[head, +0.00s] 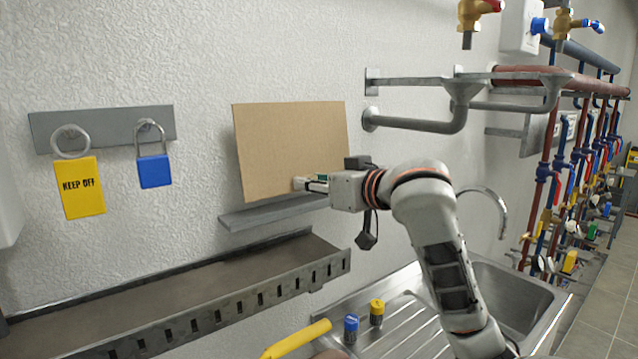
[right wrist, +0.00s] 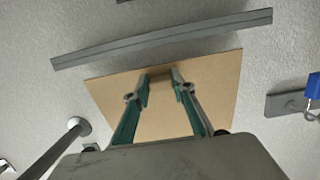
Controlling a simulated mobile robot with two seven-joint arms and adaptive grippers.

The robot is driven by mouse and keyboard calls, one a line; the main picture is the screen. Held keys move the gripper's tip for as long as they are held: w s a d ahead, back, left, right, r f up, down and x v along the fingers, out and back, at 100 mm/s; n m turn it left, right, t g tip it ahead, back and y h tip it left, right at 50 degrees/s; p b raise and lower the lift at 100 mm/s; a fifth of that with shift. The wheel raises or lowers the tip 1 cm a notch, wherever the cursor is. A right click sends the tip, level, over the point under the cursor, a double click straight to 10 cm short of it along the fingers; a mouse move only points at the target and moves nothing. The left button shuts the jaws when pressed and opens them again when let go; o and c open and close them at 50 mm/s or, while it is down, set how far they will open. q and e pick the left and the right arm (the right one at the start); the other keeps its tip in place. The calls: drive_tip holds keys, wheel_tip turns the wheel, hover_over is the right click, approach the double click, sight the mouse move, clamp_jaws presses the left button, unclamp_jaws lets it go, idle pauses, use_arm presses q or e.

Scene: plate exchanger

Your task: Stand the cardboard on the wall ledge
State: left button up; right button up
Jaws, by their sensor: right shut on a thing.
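The cardboard (head: 290,150) is a flat tan sheet, held nearly upright in front of the white wall. My right gripper (head: 312,184) is shut on its lower right part in the head view. In the right wrist view both fingers (right wrist: 163,88) close on the cardboard (right wrist: 115,95). The grey wall ledge (head: 272,212) is just below the sheet's bottom edge. The ledge also shows in the right wrist view (right wrist: 160,38), with a narrow strip of wall between it and the sheet; contact is not clear. My left gripper is not in view.
A grey rack (head: 103,124) with a yellow tag (head: 80,189) and blue padlock (head: 154,171) is left of the sheet. Pipe brackets (head: 415,123) stick out at right. A slotted tray (head: 180,300) and a sink (head: 510,295) lie below.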

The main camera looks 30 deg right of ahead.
drive_tip(key=shift+w+a, duration=0.1)
drive_tip(key=shift+w, duration=0.5)
drive_tip(key=shift+w+f, duration=0.1)
drive_tip(key=shift+f, duration=0.5)
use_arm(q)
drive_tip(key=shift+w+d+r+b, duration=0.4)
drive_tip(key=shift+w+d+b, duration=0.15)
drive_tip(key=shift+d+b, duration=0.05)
use_arm(e)
drive_tip(key=shift+f, duration=0.9)
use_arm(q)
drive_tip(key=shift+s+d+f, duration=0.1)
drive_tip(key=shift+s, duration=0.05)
use_arm(e)
drive_tip(key=shift+f, duration=0.1)
use_arm(q)
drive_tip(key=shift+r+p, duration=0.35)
drive_tip(key=shift+p, duration=0.1)
use_arm(e)
drive_tip(key=shift+f, duration=0.2)
drive_tip(key=o, duration=1.2)
